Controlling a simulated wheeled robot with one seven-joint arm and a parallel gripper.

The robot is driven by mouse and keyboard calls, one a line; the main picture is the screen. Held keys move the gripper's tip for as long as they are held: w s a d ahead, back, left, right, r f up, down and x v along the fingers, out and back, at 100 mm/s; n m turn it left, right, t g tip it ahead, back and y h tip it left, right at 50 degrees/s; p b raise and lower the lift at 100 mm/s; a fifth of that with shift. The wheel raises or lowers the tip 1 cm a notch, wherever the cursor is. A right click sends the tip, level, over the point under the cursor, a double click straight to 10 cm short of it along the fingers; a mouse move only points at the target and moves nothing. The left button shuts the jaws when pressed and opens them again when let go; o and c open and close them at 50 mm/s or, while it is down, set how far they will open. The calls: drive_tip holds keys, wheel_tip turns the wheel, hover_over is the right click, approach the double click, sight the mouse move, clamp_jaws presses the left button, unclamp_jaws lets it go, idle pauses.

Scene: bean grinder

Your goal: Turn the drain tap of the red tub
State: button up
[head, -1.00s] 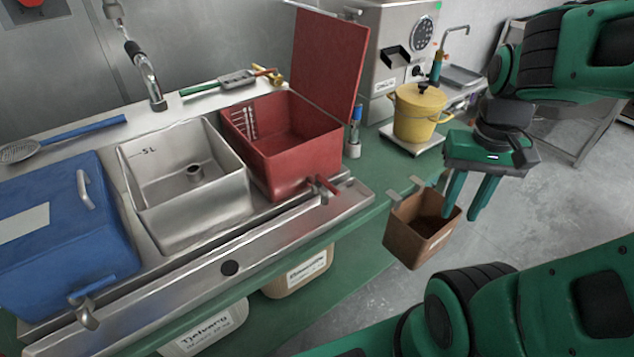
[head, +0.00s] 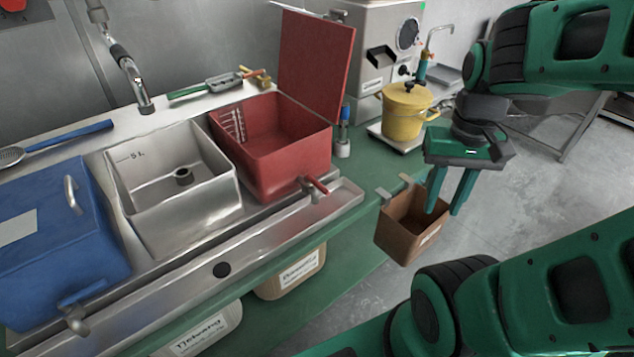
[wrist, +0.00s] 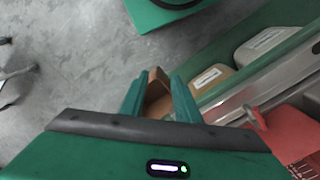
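The red tub (head: 290,160) stands open at the right end of the steel sink unit, its lid (head: 317,65) raised at the back. Its drain tap (head: 313,186), with a red lever, sticks out low on the front wall. In the wrist view the red tub (wrist: 285,135) is at the right, and a tap (wrist: 252,115) shows near its edge. My gripper (head: 445,212) points down to the right of the tap, apart from it, above and near the brown box. Its fingers (wrist: 160,100) are spread with nothing held between them.
A yellow pot (head: 405,112) stands on a scale behind. A steel basin (head: 170,210) and a blue tub (head: 55,240) are left. Open floor lies right.

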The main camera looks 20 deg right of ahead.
drive_tip(key=w+r+n, duration=0.1)
drive_tip(key=r, duration=0.1)
drive_tip(key=n+y, duration=0.2)
drive_tip(key=n, duration=0.6)
approach(319, 186)
drive_tip(key=f, duration=0.7)
drive_tip(key=shift+a+f, duration=0.15)
drive_tip(key=shift+a, duration=0.25)
clamp_jaws()
